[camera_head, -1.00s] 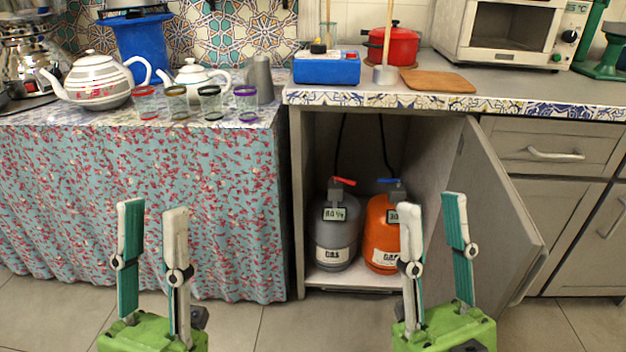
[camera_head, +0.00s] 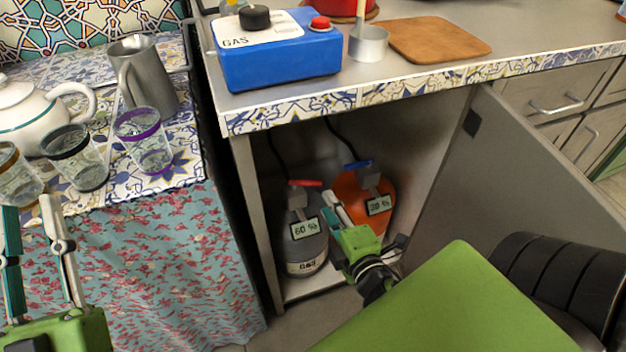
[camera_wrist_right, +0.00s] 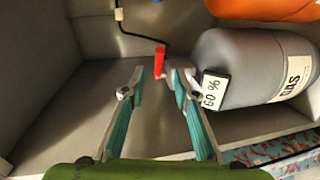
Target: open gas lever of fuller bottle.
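The grey gas bottle (camera_head: 306,245) stands in the open cabinet with a "60 %" tag and a red lever (camera_head: 305,183) on top. The orange bottle (camera_head: 376,190) stands to its right with a blue lever (camera_head: 358,164); its tag seems to read 20 %. My right gripper (camera_head: 332,208) is inside the cabinet beside the grey bottle's neck. In the right wrist view its fingers (camera_wrist_right: 155,78) are apart, with the red lever (camera_wrist_right: 159,62) at the gap between the tips. Contact cannot be told. My left gripper (camera_head: 29,206) is open and empty before the curtained counter.
The cabinet door (camera_head: 530,180) stands open at the right. A blue gas box (camera_head: 275,60) with a black knob and red button is on the counter above. Glasses (camera_head: 145,150), a teapot (camera_head: 35,115) and a metal jug (camera_head: 145,75) stand near the left counter's edge.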

